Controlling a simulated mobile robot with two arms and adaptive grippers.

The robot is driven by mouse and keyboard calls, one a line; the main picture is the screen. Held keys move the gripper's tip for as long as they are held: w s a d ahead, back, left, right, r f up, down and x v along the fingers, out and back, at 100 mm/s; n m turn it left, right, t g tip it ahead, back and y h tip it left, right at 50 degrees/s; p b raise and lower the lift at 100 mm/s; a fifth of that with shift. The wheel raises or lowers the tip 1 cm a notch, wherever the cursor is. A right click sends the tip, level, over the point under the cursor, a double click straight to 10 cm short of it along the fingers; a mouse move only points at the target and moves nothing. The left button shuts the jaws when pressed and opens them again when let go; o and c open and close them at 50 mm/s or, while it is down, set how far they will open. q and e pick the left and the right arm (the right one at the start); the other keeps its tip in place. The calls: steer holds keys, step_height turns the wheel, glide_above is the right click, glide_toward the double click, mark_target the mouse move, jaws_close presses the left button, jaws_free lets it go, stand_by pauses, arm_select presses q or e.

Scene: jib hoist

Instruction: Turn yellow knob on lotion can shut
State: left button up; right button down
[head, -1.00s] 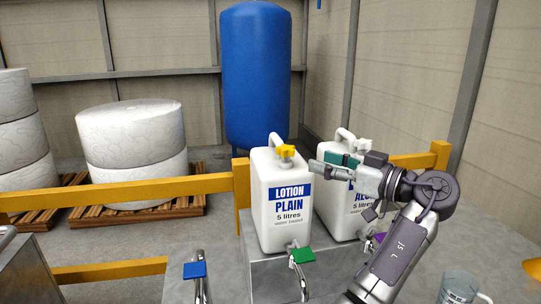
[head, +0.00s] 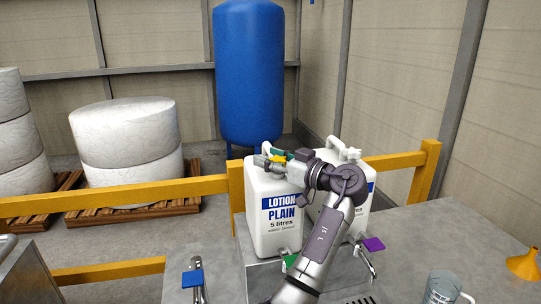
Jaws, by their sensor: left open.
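The white lotion can (head: 262,205), with a blue label reading LOTION PLAIN, stands upright on a grey metal block. Its yellow knob (head: 279,159) on top shows only in part, behind my gripper. My left gripper (head: 267,157) is open, with its fingers at the top of the can, close around or beside the knob; I cannot tell whether they touch it. My left arm covers the can's right side. My right gripper is not in view.
A second white can (head: 357,192) stands just right, partly hidden by my arm. Below are taps with blue (head: 192,278), green (head: 290,261) and purple (head: 373,243) handles. A clear jug (head: 440,289) and an orange funnel (head: 524,265) are at the lower right.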

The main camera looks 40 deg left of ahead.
arm_select(q)
steer(key=c, duration=0.8)
steer(key=shift+a, duration=0.1)
steer(key=shift+c, duration=0.9)
steer(key=shift+a+f, duration=0.1)
steer(key=shift+f, duration=0.1)
jaws_close()
